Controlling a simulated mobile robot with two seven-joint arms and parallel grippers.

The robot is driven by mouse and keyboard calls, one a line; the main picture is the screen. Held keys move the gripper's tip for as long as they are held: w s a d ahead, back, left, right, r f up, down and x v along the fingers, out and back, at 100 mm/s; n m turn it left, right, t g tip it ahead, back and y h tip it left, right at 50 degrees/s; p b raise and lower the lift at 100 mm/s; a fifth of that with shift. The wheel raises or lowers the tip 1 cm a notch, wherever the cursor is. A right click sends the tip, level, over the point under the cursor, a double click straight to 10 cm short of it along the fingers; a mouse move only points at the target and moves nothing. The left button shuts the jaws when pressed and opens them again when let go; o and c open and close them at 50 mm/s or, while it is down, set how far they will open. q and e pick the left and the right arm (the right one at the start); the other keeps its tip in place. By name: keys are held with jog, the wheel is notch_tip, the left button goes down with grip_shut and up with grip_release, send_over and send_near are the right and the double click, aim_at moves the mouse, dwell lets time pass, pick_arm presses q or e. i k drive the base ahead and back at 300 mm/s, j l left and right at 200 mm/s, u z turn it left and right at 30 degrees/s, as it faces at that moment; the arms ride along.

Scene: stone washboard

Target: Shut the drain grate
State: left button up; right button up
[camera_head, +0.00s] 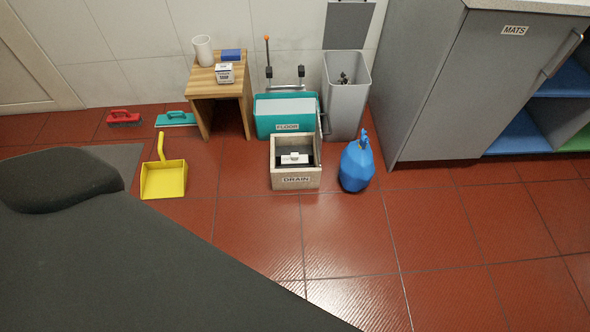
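The drain (296,178) is a small pale wooden box labelled DRAIN, standing on the red tile floor near the middle of the head view. Its top is uncovered and the dark inside shows, with a small white item (293,158) in it. A thin upright panel (319,128) stands at its back right edge; it looks like the grate raised open, but it is seen nearly edge-on. Neither of my grippers is in view.
A teal FLOOR bucket (286,114) stands right behind the drain, with a grey bin (345,98) behind right. A blue tied bag (356,165) is close on the right. A yellow dustpan (163,178) lies left. Floor in front is clear.

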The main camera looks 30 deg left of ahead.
aim_at(324, 134)
jog(key=l+u, duration=0.15)
jog(key=u, duration=0.2)
jog(key=i+l+u, duration=0.1)
jog(key=u, duration=0.3)
jog(key=l+u, duration=0.75)
jog(key=l, duration=0.4)
jog(key=k+l, duration=0.1)
jog(key=l, duration=0.4)
jog(key=k+l, duration=0.1)
jog(key=l, duration=0.4)
jog(key=i+l, duration=0.15)
jog(key=l, duration=0.2)
jog(key=i+l+u, duration=0.1)
jog(key=l, duration=0.25)
jog(key=i+l, duration=0.25)
jog(key=i+l+u, duration=0.1)
jog(key=l, duration=0.4)
jog(key=i+l, duration=0.1)
jog(key=i, duration=0.2)
